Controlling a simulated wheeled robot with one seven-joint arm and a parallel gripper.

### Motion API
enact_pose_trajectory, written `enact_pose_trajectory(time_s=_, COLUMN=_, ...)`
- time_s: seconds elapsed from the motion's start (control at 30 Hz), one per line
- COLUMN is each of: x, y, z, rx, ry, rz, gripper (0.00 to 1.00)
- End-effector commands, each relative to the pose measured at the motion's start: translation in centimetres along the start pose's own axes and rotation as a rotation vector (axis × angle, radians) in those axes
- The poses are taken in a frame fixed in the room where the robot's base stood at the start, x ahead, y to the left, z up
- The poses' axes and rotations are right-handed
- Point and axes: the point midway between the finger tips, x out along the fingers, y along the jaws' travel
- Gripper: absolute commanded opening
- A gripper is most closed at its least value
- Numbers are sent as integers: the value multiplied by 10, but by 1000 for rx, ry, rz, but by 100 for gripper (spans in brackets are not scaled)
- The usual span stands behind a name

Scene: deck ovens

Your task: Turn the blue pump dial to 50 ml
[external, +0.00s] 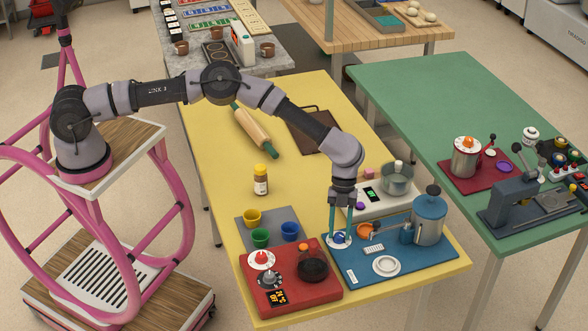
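The blue pump (430,218) stands at the right of a blue board (430,254), on the near right part of the yellow table. A white dial with a blue knob (338,238) sits at the board's left corner. My gripper (339,234) points straight down over this dial. Its two teal fingers are apart and reach down to the knob, one on each side. I cannot tell whether they touch the knob. The dial's marks and its setting are too small to read, and the fingers partly hide it.
A red board (312,291) with a dial and flask is at the left. The table's middle is fairly clear.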

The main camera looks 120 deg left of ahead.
Motion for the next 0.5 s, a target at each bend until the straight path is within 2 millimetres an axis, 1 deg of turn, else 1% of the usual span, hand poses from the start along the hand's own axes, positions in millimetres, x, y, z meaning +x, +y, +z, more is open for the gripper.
enact_pose_trajectory(time_s=0.03, x=2, y=1, z=2, rx=-1, ry=-1, rz=3, gripper=64)
enact_pose_trajectory(time_s=0.07, x=2, y=1, z=1, rx=-1, ry=-1, rz=3, gripper=71)
enact_pose_trajectory(time_s=0.37, x=0, y=0, z=0, rx=-1, ry=1, rz=1, gripper=71)
enact_pose_trajectory(time_s=0.5, x=-11, y=0, z=0, rx=0, ry=0, rz=-1, gripper=71)
